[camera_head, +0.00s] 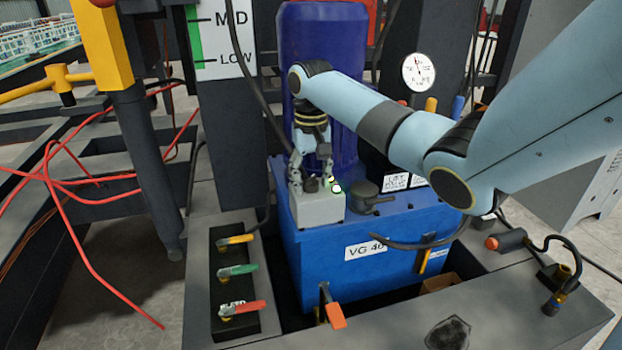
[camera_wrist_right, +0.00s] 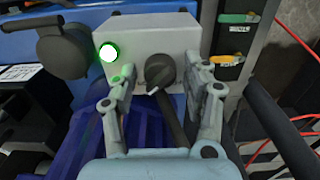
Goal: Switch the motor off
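A pale grey switch box (camera_head: 318,211) sits on the blue tank (camera_head: 375,235), in front of the tall blue motor (camera_head: 320,30). It also shows in the right wrist view (camera_wrist_right: 190,38). A dark rotary knob (camera_wrist_right: 159,70) with a light pointer is on its face, beside a lit green lamp (camera_wrist_right: 109,53); the lamp also glows in the head view (camera_head: 336,188). My right gripper (camera_head: 311,178) is over the box. In the wrist view its fingers (camera_wrist_right: 163,88) stand apart on either side of the knob, with gaps showing. My left gripper is not in view.
A dark round cap (camera_head: 366,190) is close to the right of the box. Yellow, green and red valve levers (camera_head: 238,271) are at the lower left. A gauge (camera_head: 419,72) stands behind my right arm. Red cables (camera_head: 80,200) hang at the left.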

